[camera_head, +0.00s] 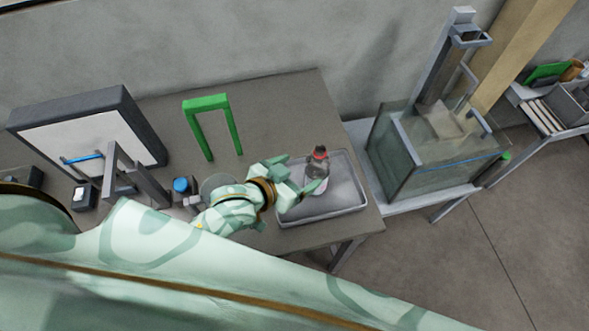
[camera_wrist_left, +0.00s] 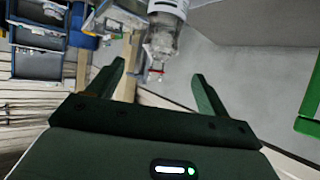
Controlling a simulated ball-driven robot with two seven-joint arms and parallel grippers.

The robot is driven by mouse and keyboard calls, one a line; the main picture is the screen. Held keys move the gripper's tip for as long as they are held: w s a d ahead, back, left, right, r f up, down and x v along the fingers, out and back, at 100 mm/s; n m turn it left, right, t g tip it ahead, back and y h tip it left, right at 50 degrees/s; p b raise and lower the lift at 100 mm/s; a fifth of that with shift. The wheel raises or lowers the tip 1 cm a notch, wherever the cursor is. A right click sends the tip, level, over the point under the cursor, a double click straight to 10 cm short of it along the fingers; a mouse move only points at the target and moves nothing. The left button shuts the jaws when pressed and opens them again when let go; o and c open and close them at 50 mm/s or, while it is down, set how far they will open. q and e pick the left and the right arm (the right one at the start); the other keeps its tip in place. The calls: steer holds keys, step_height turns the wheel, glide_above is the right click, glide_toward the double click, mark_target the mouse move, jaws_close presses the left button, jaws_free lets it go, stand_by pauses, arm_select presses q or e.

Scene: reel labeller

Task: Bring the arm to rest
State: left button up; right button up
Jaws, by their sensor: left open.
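My left gripper (camera_head: 303,172) is open over the left part of a grey tray (camera_head: 352,206) on the table. A clear bottle with a red top (camera_head: 319,153) stands upright in the tray, close to the fingertips. In the left wrist view the bottle (camera_wrist_left: 165,28) shows at the top, beyond my left gripper (camera_wrist_left: 158,72), whose two fingers are spread apart. Nothing is held between them. Part of the bottle's base is hidden by a finger. My right gripper is not in view.
A green arch (camera_head: 208,102) stands behind the gripper. A white-faced panel (camera_head: 85,140) and a grey frame (camera_head: 135,175) stand at left, near a blue-capped item (camera_head: 181,185). A glass tank (camera_head: 425,155) is at right.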

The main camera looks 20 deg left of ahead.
arm_select(q)
steer(key=shift+s+a+r, duration=0.1)
steer(key=shift+s+r, duration=0.1)
steer(key=shift+s, duration=0.1)
stand_by(0.4)
